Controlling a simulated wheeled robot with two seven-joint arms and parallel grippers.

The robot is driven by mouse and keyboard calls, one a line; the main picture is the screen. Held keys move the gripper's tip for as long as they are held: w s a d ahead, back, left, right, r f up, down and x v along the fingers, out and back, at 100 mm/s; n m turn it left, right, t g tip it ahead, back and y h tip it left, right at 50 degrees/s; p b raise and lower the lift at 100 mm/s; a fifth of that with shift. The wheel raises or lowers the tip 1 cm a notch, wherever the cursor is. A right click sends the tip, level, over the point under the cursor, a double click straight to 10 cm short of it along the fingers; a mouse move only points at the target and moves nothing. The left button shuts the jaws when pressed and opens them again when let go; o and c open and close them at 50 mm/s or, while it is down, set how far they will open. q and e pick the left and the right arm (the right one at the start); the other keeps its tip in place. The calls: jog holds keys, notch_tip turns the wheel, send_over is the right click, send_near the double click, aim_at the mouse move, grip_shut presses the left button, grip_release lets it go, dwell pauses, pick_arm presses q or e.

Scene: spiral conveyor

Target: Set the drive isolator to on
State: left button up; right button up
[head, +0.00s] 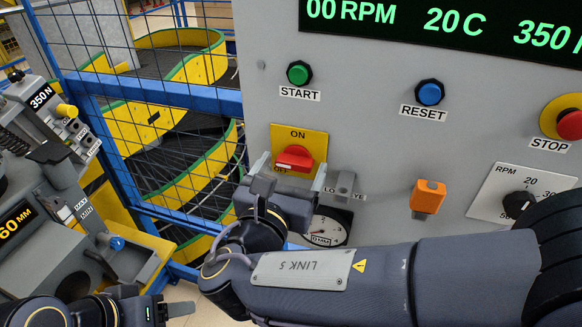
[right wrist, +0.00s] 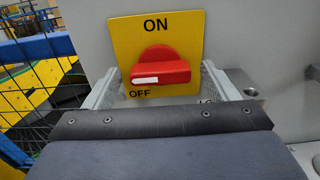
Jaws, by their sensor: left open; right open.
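The drive isolator is a red knob (head: 294,159) on a yellow plate (head: 312,139) marked ON at the top and OFF at the lower left. In the right wrist view, the knob (right wrist: 160,70) has its bar lying level, with the white mark at its left end just above OFF. My right gripper (head: 291,164) is open, its fingers spread to the left and right of the knob. No contact with the knob can be made out. My left gripper (head: 176,308) is low at the left, away from the isolator, its fingers only partly clear.
The panel also carries a green START button (head: 299,72), a blue RESET button (head: 430,92), a red STOP button (head: 570,124), an orange part (head: 428,197) and an RPM dial (head: 521,205). A grey bracket (head: 343,186) and a gauge (head: 328,230) are close to my right gripper. Blue fencing stands left.

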jog(key=shift+w, duration=0.1)
jog(key=c, duration=1)
